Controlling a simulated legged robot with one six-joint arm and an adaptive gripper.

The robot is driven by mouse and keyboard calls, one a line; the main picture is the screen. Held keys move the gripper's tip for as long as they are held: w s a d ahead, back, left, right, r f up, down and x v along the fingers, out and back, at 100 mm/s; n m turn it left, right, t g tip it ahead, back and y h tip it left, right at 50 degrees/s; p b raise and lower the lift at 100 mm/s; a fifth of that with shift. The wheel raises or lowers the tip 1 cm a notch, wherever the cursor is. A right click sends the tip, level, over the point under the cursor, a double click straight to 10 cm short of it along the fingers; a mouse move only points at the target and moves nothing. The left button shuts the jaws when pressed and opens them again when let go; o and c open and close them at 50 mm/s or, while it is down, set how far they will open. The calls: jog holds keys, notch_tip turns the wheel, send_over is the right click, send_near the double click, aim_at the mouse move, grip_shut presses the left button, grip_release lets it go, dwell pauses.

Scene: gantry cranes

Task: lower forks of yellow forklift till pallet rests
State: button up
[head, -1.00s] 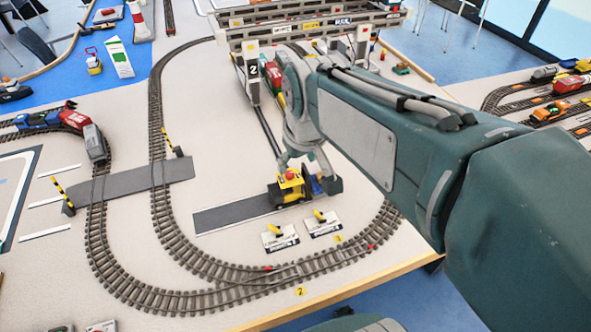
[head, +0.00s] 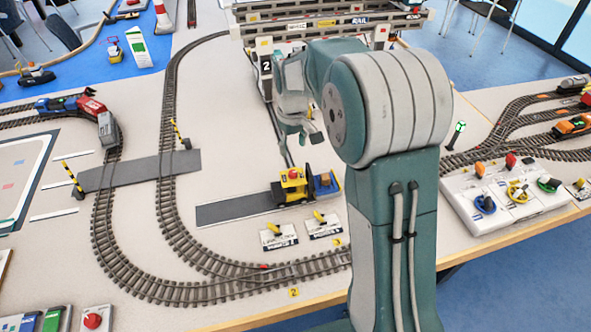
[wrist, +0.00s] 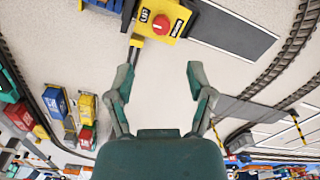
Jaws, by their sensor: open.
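The yellow forklift (head: 292,188) stands at the right end of a dark grey strip (head: 232,212). A blue load (head: 325,184) is at the forklift's right side. The forks and pallet under it are too small to make out, so I cannot tell its height. My gripper (head: 298,128) is above and behind the forklift, apart from it. In the wrist view my gripper (wrist: 161,72) is open, with nothing between its fingers.
Two small label stands with yellow levers (head: 279,236) (head: 323,225) are in front of the forklift. Curved track (head: 168,150) runs around it. A gantry crane (head: 330,22) stands behind. A white control panel (head: 505,195) with coloured knobs is at right.

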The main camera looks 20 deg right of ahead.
aim_at(292, 172)
notch_tip(292, 172, down, 9)
jog(key=shift+f, duration=0.35)
jog(key=shift+a, duration=0.15)
